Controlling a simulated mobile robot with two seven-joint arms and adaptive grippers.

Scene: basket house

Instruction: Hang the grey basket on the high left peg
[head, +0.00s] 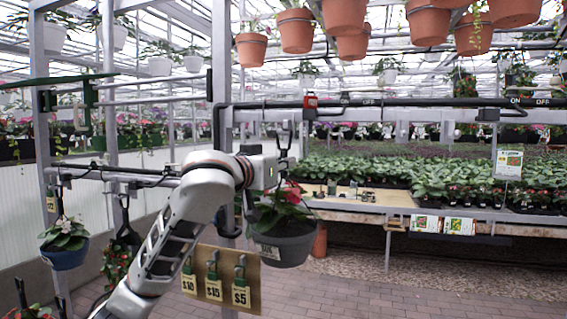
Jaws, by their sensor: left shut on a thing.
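The grey basket (285,243) hangs upright in the middle of the head view, with pink flowers, green leaves and a small label on its front. My left gripper (283,160) is shut on the basket's dark hanger, above the plants. The fingertips are small and partly hidden by the hanger and wrist. At the upper left, a green bar (72,79) carries dark hook-like fittings (90,97); I cannot tell which is the high left peg. The basket is well to the right of them and lower. My right gripper is out of view.
A blue basket (64,258) hangs from the lower left rail (110,172), beside another hanging plant. A metal post (221,60) stands between the basket and the left fittings. A price board (222,283) hangs below. Terracotta pots (297,30) hang overhead; plant benches (450,212) stand right.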

